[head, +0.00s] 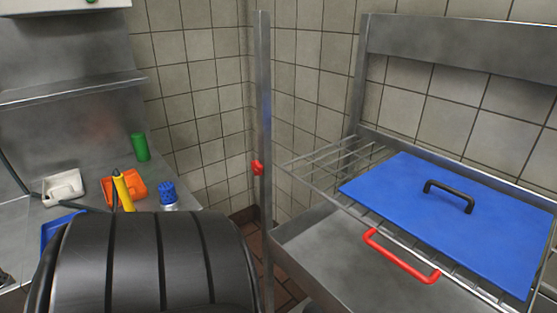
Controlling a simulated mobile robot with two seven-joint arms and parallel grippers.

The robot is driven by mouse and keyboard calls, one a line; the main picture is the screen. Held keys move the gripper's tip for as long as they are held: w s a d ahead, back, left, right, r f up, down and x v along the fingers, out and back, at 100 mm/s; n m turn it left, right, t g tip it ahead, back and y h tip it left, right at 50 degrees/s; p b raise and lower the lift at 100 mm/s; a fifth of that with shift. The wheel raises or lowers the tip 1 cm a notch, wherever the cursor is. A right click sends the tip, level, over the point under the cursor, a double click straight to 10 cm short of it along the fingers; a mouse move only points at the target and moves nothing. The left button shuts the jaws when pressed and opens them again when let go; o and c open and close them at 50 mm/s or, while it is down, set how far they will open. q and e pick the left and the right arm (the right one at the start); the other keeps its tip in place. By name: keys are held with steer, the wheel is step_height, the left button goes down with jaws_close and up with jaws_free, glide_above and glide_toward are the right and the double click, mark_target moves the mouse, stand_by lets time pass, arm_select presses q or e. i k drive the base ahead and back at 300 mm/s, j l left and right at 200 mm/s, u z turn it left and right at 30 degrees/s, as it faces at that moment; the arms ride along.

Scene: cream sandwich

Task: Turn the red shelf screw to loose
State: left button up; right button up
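The red shelf screw (257,167) is a small red knob on the upright metal post (265,110) near the middle of the head view. It sits at about the height of the wire shelf (325,160). Whether it is tight or loose cannot be told from here. Neither gripper is in the head view, and nothing touches the screw.
A blue board (410,205) with a black handle lies on the wire shelf, with a red handle (400,258) at its front. A large black ribbed rounded shape (150,265) fills the lower left. Behind it, a counter holds an orange container (136,186), a green cylinder (140,147) and a blue-topped brush (168,194).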

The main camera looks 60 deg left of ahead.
mark_target(256, 168)
steer(key=i+u, duration=0.1)
steer(key=u, duration=0.4)
steer(key=i+u, duration=0.1)
steer(key=u, duration=0.4)
